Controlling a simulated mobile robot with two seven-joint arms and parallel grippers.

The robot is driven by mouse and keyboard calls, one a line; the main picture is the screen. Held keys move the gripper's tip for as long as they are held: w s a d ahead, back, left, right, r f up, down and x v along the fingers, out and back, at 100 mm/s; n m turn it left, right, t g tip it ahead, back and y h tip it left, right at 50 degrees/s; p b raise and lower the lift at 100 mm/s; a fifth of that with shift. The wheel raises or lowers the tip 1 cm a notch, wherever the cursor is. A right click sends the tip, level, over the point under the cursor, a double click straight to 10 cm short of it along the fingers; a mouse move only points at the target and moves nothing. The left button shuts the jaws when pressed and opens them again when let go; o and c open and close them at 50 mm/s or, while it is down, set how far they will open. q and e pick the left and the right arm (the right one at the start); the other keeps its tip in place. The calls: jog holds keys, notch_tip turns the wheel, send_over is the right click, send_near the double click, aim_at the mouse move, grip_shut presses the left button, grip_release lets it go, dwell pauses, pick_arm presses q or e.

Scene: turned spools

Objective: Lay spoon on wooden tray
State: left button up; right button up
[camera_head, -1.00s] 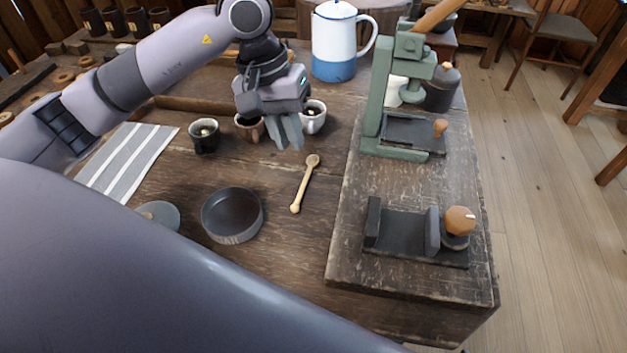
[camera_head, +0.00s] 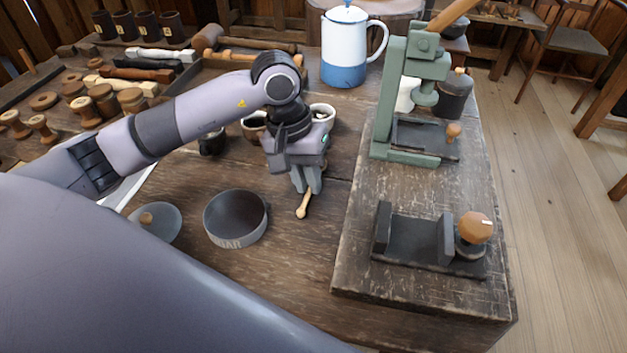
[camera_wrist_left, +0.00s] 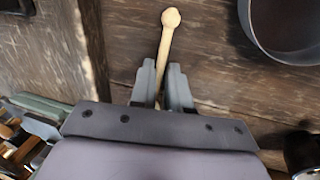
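The pale wooden spoon (camera_head: 303,207) lies on the worn table; its rounded near end shows, while the rest is hidden under my left gripper in the head view. My left gripper (camera_head: 307,188) points down over it. In the left wrist view the spoon (camera_wrist_left: 164,48) runs between the two fingers (camera_wrist_left: 162,75), which stand apart, one on each side of its shaft. The gripper looks open. What appears to be the wooden tray (camera_head: 235,57) is behind my left arm, with only a rim strip showing. My right gripper is not in view.
Cups, including a white one (camera_head: 322,113), stand behind the gripper. A raised board with a green press (camera_head: 395,100) and a dark fixture (camera_head: 425,240) is at right.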

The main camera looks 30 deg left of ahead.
pick_arm(q)
grip_shut()
jog(key=d+p+v, duration=0.1)
jog(key=d+v, duration=0.1)
jog(key=v, duration=0.7)
jog(key=w+d+r+p+v, duration=0.1)
jog(key=d+v, duration=0.1)
jog(key=v, duration=0.8)
notch_tip(320, 180, down, 8)
jog(key=s+m, duration=0.2)
jog(key=shift+d+r, duration=0.25)
